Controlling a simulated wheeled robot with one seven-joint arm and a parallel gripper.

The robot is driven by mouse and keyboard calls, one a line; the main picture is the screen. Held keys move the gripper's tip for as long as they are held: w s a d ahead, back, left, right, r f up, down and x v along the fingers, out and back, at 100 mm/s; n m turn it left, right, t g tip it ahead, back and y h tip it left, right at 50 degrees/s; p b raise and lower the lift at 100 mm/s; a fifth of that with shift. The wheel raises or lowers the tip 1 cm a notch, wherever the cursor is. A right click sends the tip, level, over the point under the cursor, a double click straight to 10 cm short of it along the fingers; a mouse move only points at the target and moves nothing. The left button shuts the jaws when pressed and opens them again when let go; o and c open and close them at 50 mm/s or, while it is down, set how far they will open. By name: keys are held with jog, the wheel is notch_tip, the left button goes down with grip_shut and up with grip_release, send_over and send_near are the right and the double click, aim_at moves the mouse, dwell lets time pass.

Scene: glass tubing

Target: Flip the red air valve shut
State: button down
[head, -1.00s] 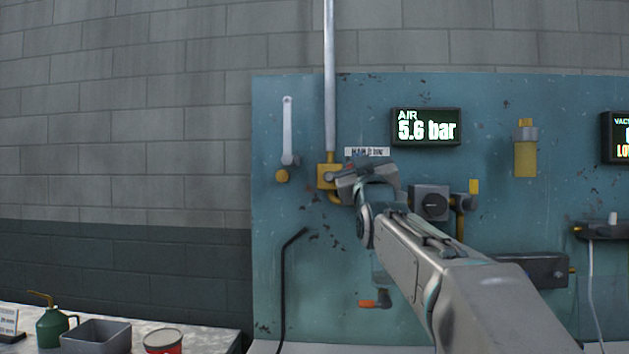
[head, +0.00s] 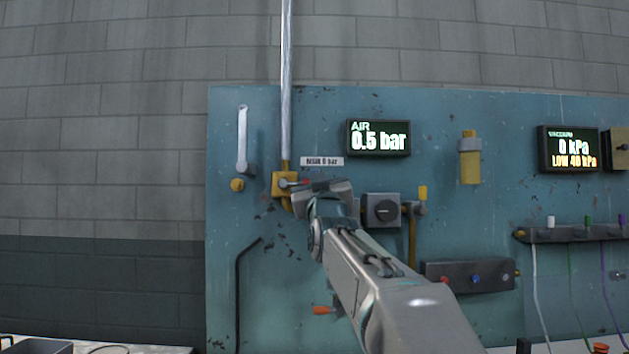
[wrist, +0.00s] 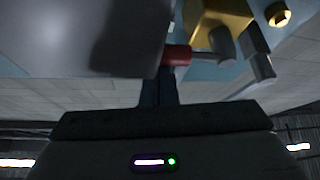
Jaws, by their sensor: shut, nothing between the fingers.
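The air valve is a brass block (head: 283,185) at the foot of the vertical pipe. Its lever, with a red grip (head: 307,181), points right, across the pipe line. In the wrist view the red grip (wrist: 176,56) and brass body (wrist: 222,12) show at the top. My gripper (head: 318,190) is just right of the valve, in front of the board. Its fingers (wrist: 158,88) are shut with nothing between them, their tips close beside the red grip; I cannot tell whether they touch it. The AIR display (head: 378,139) reads 0.5 bar.

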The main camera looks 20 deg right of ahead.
jog(key=shift+r, duration=0.1)
notch_tip(320, 180, up, 5)
jog(key=p, duration=0.4)
jog(key=a+b+v, duration=0.1)
jog(key=b+v, duration=0.1)
jog(key=v, duration=0.9)
jog(key=shift+w+f+b, duration=0.15)
jog(key=shift+f+b, duration=0.25)
jog(key=shift+f, duration=0.05)
jog(key=shift+a, duration=0.15)
jog(key=s+a+f+g+y+p, duration=0.2)
jog(key=f+g+p, duration=0.4)
jog(key=f+p, duration=0.15)
jog(key=s+a+f+g+y+p, duration=0.1)
jog(key=s+a+f+g+p, duration=0.1)
jog(key=f+g+p, duration=0.45)
jog(key=s+f+g+p, duration=0.4)
jog(key=s+f, duration=0.2)
jog(key=s, duration=0.4)
jog(key=s+f+m+g+p, duration=0.1)
jog(key=s+f+g+p, duration=0.3)
jog(key=s+f, duration=0.3)
jog(key=s+p, duration=0.1)
jog(key=s, duration=0.2)
jog(key=shift+a+f, duration=0.3)
jog(key=shift+a, duration=0.05)
